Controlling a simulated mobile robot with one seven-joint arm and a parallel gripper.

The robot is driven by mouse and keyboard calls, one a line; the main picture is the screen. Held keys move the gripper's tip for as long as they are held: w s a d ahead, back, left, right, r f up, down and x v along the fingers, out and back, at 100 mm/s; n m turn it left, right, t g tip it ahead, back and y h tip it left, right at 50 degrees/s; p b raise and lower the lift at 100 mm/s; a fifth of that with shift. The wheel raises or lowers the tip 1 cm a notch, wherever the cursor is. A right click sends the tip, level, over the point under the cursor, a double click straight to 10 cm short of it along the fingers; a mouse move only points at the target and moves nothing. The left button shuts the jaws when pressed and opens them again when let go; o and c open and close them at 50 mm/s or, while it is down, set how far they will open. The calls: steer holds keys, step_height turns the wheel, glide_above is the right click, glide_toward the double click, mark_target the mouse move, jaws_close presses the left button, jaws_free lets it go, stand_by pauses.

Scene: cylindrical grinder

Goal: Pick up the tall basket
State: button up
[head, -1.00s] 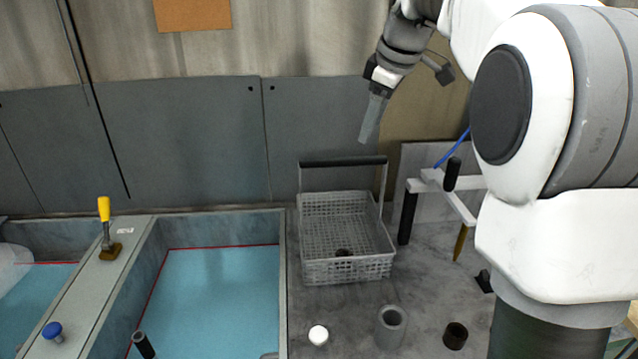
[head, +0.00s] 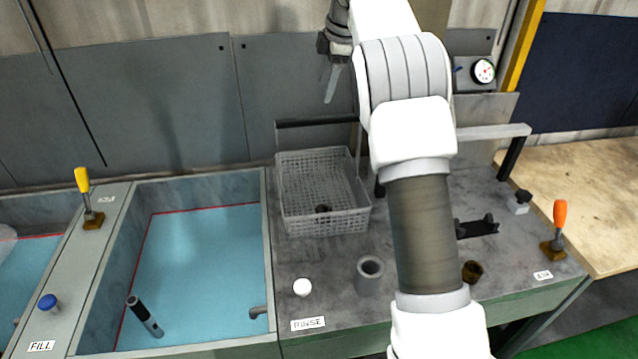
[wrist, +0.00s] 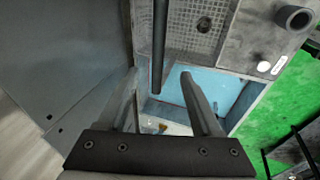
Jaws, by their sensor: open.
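The tall basket is a grey mesh basket (head: 325,225) standing on the grey worktop just right of the blue-floored tank. Its dark handle bar (head: 300,123) is raised above the basket's back. My gripper (head: 329,98) is open and empty, pointing down above the handle in the head view; my arm hides part of the basket's right side. In the wrist view the two fingers (wrist: 160,74) are spread, and the handle bar (wrist: 160,45) appears in the gap between them. I cannot tell how far the bar is from the fingers. A small dark piece lies inside the basket.
The blue-floored tank (head: 200,262) lies left, with a yellow-handled lever (head: 83,182) on its divider. A white round cap (head: 302,287) and a grey hollow cylinder (head: 369,277) stand in front of the basket. A wall panel (head: 150,100) is close behind.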

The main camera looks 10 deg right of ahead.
mark_target(319, 119)
steer(key=x, duration=0.7)
steer(key=shift+w+f, duration=0.1)
steer(key=shift+f, duration=0.1)
steer(key=shift+d+p+x, duration=0.2)
steer(key=shift+p+x, duration=0.3)
steer(key=shift+x, duration=0.85)
steer(key=shift+d+p+x, duration=0.15)
steer(key=shift+p+x, duration=0.35)
steer(key=shift+x, duration=0.85)
steer(key=shift+w, duration=0.15)
jaws_close()
steer(key=shift+a, duration=0.1)
steer(key=shift+r, duration=0.15)
